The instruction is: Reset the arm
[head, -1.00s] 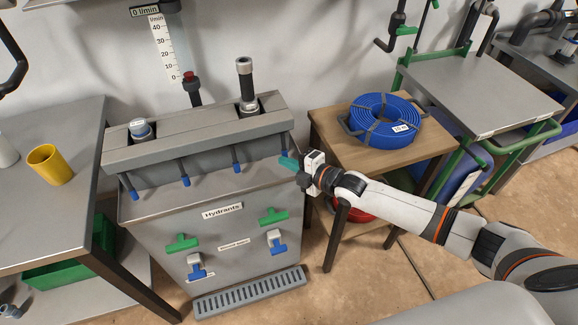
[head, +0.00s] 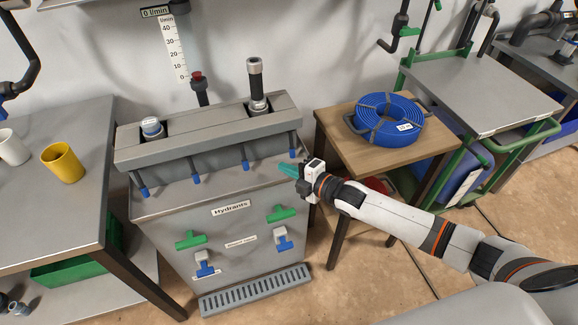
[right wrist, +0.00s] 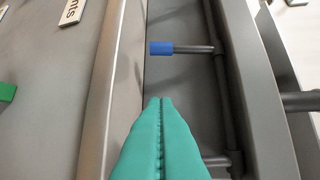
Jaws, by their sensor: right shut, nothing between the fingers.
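My right gripper (head: 287,169) has teal fingers and is at the right end of the grey hydrant manifold (head: 205,137) in the head view. In the right wrist view its fingers (right wrist: 161,100) are pressed together with nothing between them. They point along the ledge below the manifold's row of blue-tipped outlet pipes. One blue tip (right wrist: 160,48) lies just beyond the fingertips in that view, apart from them. My left gripper is not in view.
The cabinet front (head: 228,255) carries green and blue handles and a "Hydrants" label (head: 231,208). A wooden table (head: 340,132) with a coiled blue hose (head: 388,118) stands to the right. A steel table (head: 75,130) with a yellow cup (head: 63,164) stands at left.

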